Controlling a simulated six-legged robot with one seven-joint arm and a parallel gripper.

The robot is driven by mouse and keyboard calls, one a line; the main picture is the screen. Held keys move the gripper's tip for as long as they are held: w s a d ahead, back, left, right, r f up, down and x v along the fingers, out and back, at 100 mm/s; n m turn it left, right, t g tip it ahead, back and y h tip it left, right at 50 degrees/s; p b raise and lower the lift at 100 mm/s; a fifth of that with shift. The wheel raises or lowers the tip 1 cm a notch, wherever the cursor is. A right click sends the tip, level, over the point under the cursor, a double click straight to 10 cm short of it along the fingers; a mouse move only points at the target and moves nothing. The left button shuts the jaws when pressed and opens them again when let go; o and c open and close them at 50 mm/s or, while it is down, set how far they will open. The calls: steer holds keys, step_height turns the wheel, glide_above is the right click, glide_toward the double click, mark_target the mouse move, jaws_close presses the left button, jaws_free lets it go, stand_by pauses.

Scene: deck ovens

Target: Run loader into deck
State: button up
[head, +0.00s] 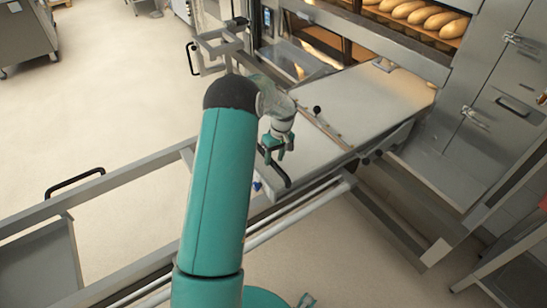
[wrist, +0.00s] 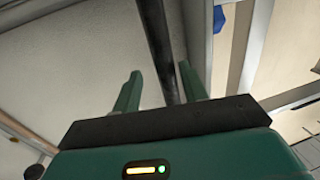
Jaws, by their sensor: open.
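The loader is a long, flat, pale board (head: 372,100) in a metal frame, reaching up to the oven. Its far end is at the front of an oven deck (head: 328,42) with a lit opening. A black handle (head: 278,175) sits near the loader's near end, just below my gripper (head: 276,150). My gripper is open and empty. In the wrist view, its two green fingers (wrist: 160,85) stand apart, with a dark bar (wrist: 158,40) running between and beyond them. I cannot tell whether either finger touches the bar.
Bread loaves (head: 415,14) lie in a deck at the upper right. Steel oven doors with latches (head: 480,115) stand on the right. A long metal rail (head: 105,190) with another black handle (head: 75,183) runs across the left. The pale floor (head: 110,105) at the left is clear.

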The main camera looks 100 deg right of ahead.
step_height(320, 180, up, 14)
steer(key=s+d, duration=0.1)
steer(key=s, duration=0.1)
steer(key=shift+f, duration=0.2)
stand_by(0.7)
